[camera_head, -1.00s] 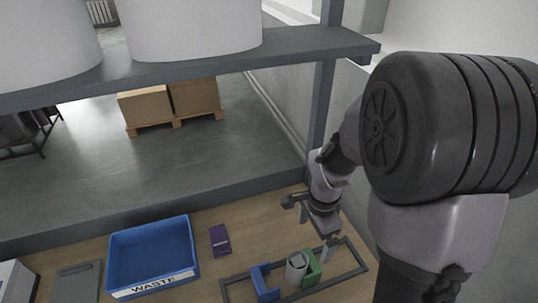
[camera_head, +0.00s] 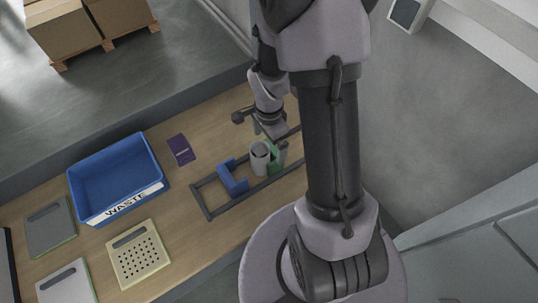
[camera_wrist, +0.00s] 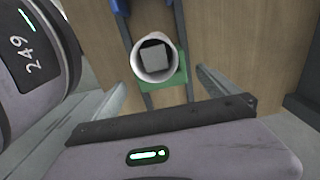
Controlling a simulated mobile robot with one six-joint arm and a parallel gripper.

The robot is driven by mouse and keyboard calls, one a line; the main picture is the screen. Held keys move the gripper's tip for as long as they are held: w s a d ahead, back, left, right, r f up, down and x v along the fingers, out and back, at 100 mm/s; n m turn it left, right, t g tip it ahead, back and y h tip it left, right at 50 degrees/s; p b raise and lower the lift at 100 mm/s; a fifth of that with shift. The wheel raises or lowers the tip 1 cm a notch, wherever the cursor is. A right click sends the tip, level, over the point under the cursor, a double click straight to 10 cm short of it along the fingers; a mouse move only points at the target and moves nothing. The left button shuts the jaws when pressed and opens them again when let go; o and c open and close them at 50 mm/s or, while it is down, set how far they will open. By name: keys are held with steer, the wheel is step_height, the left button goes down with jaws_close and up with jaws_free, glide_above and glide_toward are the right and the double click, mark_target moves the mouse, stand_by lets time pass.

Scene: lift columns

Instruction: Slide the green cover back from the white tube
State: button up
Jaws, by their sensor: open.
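The white tube (camera_head: 260,157) stands upright in a dark rail frame (camera_head: 207,207) on the wooden table. The green cover (camera_head: 273,160) is at its right side, close against it, and a separate blue cover (camera_head: 231,180) is to its left. In the wrist view I look down into the tube (camera_wrist: 137,66), where a grey block shows inside. The green cover (camera_wrist: 178,84) sits at the tube's near side there. My gripper (camera_wrist: 162,78) is open and empty, its fingers either side of the green cover in this view, not visibly touching it. In the head view my arm partly hides the gripper (camera_head: 273,135).
A blue waste bin (camera_head: 78,178) stands left on the table (camera_head: 187,205), with a purple box (camera_head: 181,149) beside it. A perforated board (camera_head: 139,254) and grey boards (camera_head: 50,228) lie nearer. Dark rails (camera_wrist: 135,40) run past the tube.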

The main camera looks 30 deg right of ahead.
step_height(320, 180, down, 8)
steer(key=shift+b, duration=0.85)
steer(key=shift+c, duration=0.2)
steer(key=c, duration=1.4)
